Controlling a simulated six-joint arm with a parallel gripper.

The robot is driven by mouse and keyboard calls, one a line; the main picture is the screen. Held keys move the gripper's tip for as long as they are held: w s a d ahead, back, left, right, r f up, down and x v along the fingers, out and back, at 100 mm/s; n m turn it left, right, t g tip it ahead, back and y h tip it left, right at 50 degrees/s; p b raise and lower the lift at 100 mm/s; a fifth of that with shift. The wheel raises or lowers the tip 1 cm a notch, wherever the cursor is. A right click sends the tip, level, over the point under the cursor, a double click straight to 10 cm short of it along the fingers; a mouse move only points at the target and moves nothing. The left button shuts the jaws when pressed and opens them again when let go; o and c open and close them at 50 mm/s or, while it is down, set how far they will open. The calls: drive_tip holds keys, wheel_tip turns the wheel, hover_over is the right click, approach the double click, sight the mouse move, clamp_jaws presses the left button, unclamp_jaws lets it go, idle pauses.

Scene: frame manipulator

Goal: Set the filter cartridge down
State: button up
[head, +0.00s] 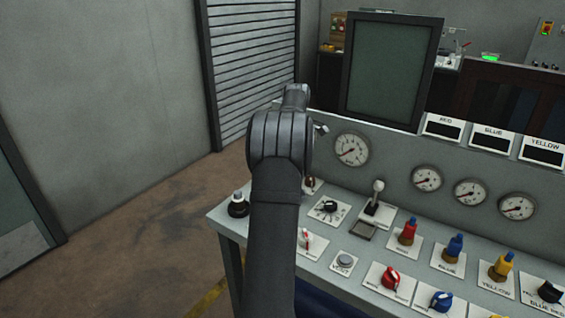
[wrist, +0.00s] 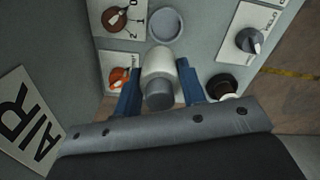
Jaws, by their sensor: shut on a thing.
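The filter cartridge, a white cylinder (wrist: 158,62) with a grey end, is between the two blue fingers of my gripper (wrist: 160,70) in the wrist view. My gripper is shut on it. Just past it on the grey panel is a round grey recess or disc (wrist: 166,25). I cannot tell whether the cartridge touches the panel. In the head view my arm hides the gripper and the cartridge.
Close around the cartridge are a brown-red knob (wrist: 120,18), an orange switch (wrist: 121,78), a grey knob (wrist: 247,40) and a dark round fitting (wrist: 222,85). In the head view the console carries a lever (head: 376,196), several coloured knobs, gauges and a screen (head: 391,70).

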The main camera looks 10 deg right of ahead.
drive_tip(key=s+d, duration=0.8)
drive_tip(key=s, duration=0.2)
drive_tip(key=w+a+f, duration=0.4)
drive_tip(key=w, duration=0.1)
drive_tip(key=w+a+f, duration=0.2)
drive_tip(key=w+a, duration=0.1)
drive_tip(key=shift+a+f, duration=0.1)
drive_tip(key=shift+f, duration=1.95)
drive_tip(key=shift+f, duration=0.1)
drive_tip(key=o, duration=1)
wheel_tip(320, 180, up, 12)
